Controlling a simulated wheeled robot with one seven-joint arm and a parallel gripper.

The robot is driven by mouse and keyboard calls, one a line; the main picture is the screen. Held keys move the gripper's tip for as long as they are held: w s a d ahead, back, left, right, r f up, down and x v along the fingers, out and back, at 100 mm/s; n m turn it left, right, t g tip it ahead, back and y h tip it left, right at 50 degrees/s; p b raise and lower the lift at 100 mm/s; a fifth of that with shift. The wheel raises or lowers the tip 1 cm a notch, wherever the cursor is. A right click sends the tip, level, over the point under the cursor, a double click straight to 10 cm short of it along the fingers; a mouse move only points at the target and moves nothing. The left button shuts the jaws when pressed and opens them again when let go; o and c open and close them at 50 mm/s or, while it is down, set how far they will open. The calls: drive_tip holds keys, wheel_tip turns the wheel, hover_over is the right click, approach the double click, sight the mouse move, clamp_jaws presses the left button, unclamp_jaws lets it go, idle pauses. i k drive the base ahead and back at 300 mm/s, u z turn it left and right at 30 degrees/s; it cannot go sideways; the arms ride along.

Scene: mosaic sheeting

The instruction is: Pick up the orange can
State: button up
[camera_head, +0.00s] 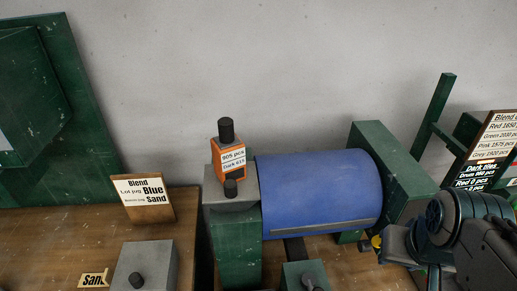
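The orange can (229,158) is a boxy orange container with a black cylindrical cap and a white label reading "905 pcs" and "Dark 037". It stands upright on top of a grey-topped green post, left of a blue drum. A small black knob stands in front of its lower part. Part of my dark arm (477,240) shows at the lower right, well apart from the can. I cannot make out any gripper fingers, and nothing touches the can.
The blue drum (318,192) lies between green supports. A "Blend" sign (144,198) stands on the wooden table (50,235) at left. A sign board (495,135) stands at right. The wall behind is bare.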

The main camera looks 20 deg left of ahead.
sight(228, 150)
drive_tip(key=k, duration=0.35)
drive_tip(key=u, duration=1.2)
drive_tip(key=i, duration=0.5)
drive_tip(key=z, duration=0.05)
